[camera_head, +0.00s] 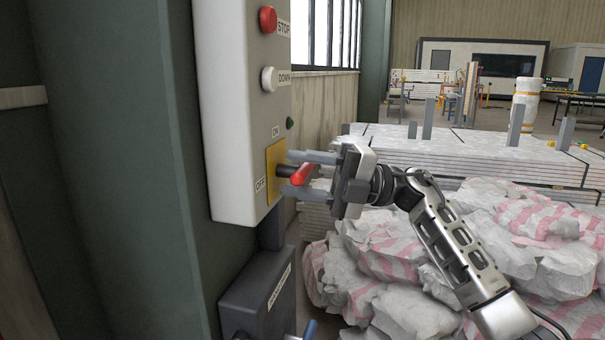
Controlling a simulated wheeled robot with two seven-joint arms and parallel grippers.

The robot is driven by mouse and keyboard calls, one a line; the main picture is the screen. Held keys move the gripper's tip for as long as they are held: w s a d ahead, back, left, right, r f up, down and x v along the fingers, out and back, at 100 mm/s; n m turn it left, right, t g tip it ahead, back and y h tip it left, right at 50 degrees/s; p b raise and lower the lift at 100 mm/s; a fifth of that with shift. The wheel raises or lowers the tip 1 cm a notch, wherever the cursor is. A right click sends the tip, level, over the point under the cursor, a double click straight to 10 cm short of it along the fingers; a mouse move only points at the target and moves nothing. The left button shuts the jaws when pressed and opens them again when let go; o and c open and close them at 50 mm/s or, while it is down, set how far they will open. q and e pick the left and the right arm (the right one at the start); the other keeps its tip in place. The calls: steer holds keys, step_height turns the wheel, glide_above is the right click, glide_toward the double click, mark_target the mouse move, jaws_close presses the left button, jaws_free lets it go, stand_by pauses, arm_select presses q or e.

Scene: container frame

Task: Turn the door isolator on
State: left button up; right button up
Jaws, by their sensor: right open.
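The door isolator is a red rotary handle (302,174) on a yellow plate (275,155) low on the white control box (228,120). The labels ON and OFF show beside the plate, ON above and OFF at its lower left. The red handle sticks out from a dark shaft and looks tilted. My right gripper (300,172) comes in from the right. Its two fingers are open, one above and one below the red handle, near the plate. I cannot tell whether they touch the handle. My left gripper is not in view.
The box also carries a red STOP button (268,19), a white DOWN button (269,79) and a small green lamp (290,123). A dark grey box (255,300) sits below on the green column (115,150). Wrapped sacks (390,250) and stacked panels (460,150) fill the right.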

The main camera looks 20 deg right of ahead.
jaws_close()
